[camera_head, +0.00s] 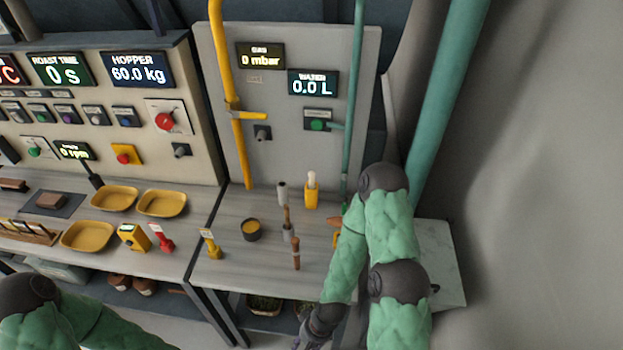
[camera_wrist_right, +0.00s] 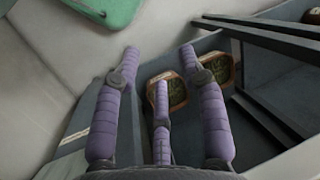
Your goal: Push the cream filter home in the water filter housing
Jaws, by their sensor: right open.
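A cream cylinder (camera_head: 311,179), which looks like the cream filter, stands upright in a small yellow holder (camera_head: 311,198) at the back of the right-hand bench. I cannot tell how deep it sits or whether this holder is the water filter housing. My right arm comes down over the bench's right side. My right gripper (camera_head: 312,336) is low at the bench's front edge, far in front of the cylinder. In the right wrist view the purple fingers (camera_wrist_right: 160,70) are spread with nothing between them. My left arm shows at bottom left; its gripper is out of view.
On the bench (camera_head: 230,280) stand a dark cup (camera_head: 251,229), a yellow-topped tool (camera_head: 211,243) and brown-handled tools (camera_head: 296,253). A teal pipe (camera_head: 353,120) runs down behind. Trays (camera_wrist_right: 177,93) lie below near the right gripper.

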